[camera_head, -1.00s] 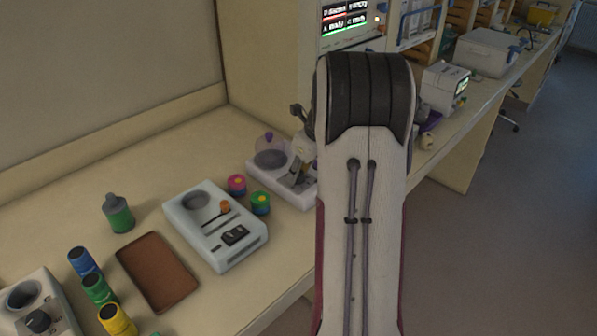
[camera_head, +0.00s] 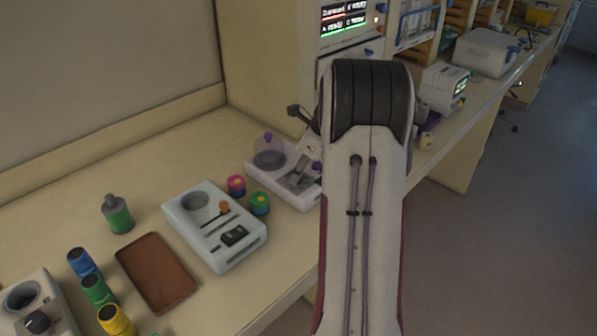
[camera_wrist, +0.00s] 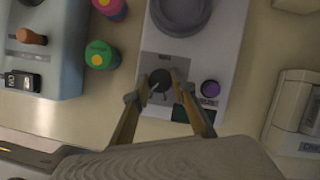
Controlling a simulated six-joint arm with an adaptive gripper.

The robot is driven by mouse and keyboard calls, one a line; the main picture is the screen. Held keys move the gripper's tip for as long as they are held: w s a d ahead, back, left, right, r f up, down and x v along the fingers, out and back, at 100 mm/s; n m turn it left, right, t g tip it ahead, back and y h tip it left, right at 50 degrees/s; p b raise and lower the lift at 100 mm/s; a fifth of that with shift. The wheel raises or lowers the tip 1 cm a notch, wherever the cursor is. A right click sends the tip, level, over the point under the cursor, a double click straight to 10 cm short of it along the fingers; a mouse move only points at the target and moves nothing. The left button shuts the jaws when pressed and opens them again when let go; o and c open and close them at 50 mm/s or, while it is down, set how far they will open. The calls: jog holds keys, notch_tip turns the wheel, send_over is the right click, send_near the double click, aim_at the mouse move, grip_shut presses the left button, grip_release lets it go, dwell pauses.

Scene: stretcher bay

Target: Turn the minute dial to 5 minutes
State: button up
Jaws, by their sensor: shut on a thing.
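The minute dial (camera_wrist: 160,81) is a dark round knob on a grey panel of a white device (camera_wrist: 222,60). In the wrist view my gripper (camera_wrist: 161,84) has its two fingers on either side of the knob, shut on it. A pale pointer mark shows near the knob, but the scale is too small to read. A purple button (camera_wrist: 210,89) and a dark display sit beside and below the dial. In the head view the device (camera_head: 262,178) stands behind my arm, which hides part of it; my fingertips are not clear there.
A white-blue device with an orange-knobbed slider (camera_head: 224,208) stands to the left. Pink (camera_head: 236,185) and green (camera_head: 260,203) capped jars stand between the two devices. Another device (camera_wrist: 299,115) is close on the right.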

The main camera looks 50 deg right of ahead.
jog(key=o, duration=1.1)
jog(key=shift+r, duration=0.1)
jog(key=shift+s+d+r, duration=0.1)
jog(key=shift+s+r, duration=0.1)
jog(key=shift+r, duration=0.15)
jog(key=shift+s+r, duration=0.15)
jog(key=shift+s, duration=0.15)
jog(key=s+d, duration=0.1)
jog(key=s, duration=0.2)
jog(key=s+d, duration=0.1)
jog(key=s, duration=0.3)
jog(key=s+d, duration=0.1)
jog(key=s, duration=0.3)
jog(key=shift+s, duration=0.1)
